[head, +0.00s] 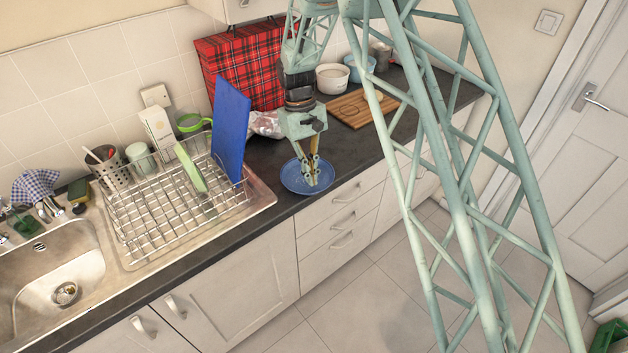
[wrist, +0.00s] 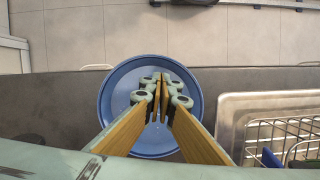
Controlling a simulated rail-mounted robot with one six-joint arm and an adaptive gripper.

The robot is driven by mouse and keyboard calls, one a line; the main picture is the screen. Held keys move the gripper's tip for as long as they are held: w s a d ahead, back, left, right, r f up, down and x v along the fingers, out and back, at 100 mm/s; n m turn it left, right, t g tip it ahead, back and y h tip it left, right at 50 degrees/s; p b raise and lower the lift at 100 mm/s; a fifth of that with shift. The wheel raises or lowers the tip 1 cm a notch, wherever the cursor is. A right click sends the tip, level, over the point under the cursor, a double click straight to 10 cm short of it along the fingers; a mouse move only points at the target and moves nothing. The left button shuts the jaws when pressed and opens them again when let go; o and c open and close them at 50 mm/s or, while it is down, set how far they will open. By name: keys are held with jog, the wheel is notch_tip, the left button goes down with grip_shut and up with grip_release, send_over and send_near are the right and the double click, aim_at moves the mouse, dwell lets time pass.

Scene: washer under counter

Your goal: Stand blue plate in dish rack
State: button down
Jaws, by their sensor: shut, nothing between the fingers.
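The blue plate (head: 294,184) lies flat on the dark counter, to the right of the dish rack and close to the counter's front edge. In the wrist view the plate (wrist: 118,100) sits below my gripper. My gripper (head: 312,184) points down over the plate, its fingers shut with nothing between them. In the wrist view the fingertips (wrist: 160,115) are over the plate's middle; I cannot tell whether they touch it. The wire dish rack (head: 165,222) stands on the metal drainer beside the sink. A corner of it also shows in the wrist view (wrist: 290,128).
In the rack stand a blue board (head: 229,130) and a light green item (head: 190,167). A cutlery holder (head: 110,170) is at its left end. Behind my gripper are a red tartan bag (head: 240,65), a wooden board (head: 362,106) and bowls (head: 332,79). The sink (head: 60,275) is far left.

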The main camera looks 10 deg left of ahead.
jog(key=shift+w+a+r, duration=0.25)
jog(key=shift+r, duration=0.05)
jog(key=v, duration=0.9)
jog(key=shift+r, duration=0.2)
